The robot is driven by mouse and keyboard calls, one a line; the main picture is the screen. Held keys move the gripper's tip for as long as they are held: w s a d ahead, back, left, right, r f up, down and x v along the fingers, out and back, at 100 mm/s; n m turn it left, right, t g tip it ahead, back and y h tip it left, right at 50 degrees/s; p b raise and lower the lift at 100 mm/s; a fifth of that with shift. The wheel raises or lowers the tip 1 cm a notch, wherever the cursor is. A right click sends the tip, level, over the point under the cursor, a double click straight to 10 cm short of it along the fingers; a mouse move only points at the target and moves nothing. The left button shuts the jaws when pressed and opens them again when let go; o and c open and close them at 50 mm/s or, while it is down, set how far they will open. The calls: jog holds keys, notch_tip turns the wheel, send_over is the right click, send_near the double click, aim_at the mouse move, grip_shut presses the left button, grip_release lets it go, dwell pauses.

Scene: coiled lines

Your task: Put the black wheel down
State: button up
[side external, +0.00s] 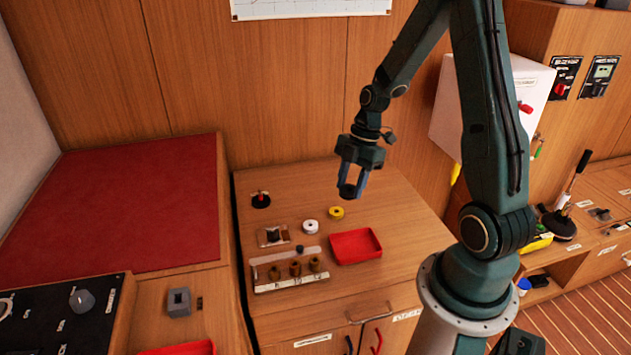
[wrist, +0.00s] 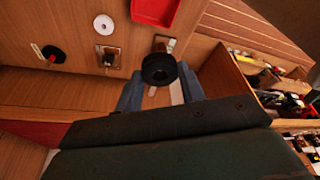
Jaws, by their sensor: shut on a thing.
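The black wheel (wrist: 158,69) is between the fingertips of my gripper (side external: 352,187), which is shut on it. In the side external view the wheel (side external: 347,191) shows as a dark piece at the fingertips, held in the air above the back right of the wooden counter (side external: 395,200). The wheel also shows close in the wrist view, with the blue fingers of my gripper (wrist: 160,88) on either side of it. Parts of the wheel are hidden by the fingers.
A red tray (side external: 356,246), a white ring (side external: 310,227), a yellow ring (side external: 336,212) and a black disc with a red-topped post (side external: 261,199) are on the counter. A small plate with a dark peg (side external: 273,235) and a rack with brown pieces (side external: 290,284) stand nearer the front.

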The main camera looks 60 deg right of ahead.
aim_at(343, 251)
notch_tip(343, 251, down, 16)
jog(key=shift+r, duration=0.2)
dwell(0.4)
jog(key=shift+f, duration=0.15)
jog(key=shift+f, duration=1.75)
jog(key=shift+f, duration=0.15)
jog(key=o, duration=0.8)
jog(key=shift+c, duration=0.2)
jog(key=v, duration=1.2)
